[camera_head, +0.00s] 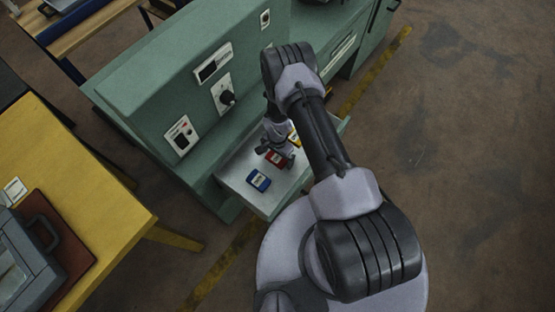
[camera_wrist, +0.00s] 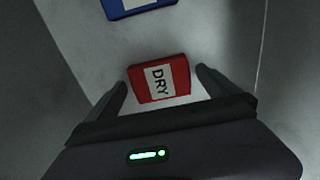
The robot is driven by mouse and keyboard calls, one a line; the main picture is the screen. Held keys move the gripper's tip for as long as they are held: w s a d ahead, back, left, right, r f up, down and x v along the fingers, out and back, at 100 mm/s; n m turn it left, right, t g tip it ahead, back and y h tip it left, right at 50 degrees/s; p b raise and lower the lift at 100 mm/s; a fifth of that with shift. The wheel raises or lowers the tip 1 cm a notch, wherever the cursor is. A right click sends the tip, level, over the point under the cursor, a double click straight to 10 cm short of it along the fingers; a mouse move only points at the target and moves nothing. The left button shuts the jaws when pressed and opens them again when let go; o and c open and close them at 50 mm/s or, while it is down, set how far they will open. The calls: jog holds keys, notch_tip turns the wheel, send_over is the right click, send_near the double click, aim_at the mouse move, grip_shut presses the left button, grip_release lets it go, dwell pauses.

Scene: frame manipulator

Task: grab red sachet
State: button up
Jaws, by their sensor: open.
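The red sachet (camera_wrist: 178,75) has a white label reading DRY and lies flat on a pale metal tray surface. In the head view, the red sachet (camera_head: 275,158) is partly covered by my gripper (camera_head: 276,155). In the wrist view, my gripper (camera_wrist: 161,88) is open, with one dark finger on each side of the sachet. A gap shows between the sachet and at least the left finger. Whether the fingers touch it cannot be told.
A blue sachet (camera_head: 258,180) lies nearby on the metal tray (camera_head: 232,182); it also shows in the wrist view (camera_wrist: 130,12). A yellow sachet (camera_head: 294,138) lies on the other side. The green machine cabinet (camera_head: 150,95) rises behind the tray. A yellow table (camera_head: 110,215) stands at left.

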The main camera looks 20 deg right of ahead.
jog(key=shift+r, duration=0.1)
jog(key=shift+c, duration=0.4)
jog(key=c, duration=1.2)
jog(key=shift+r, duration=0.15)
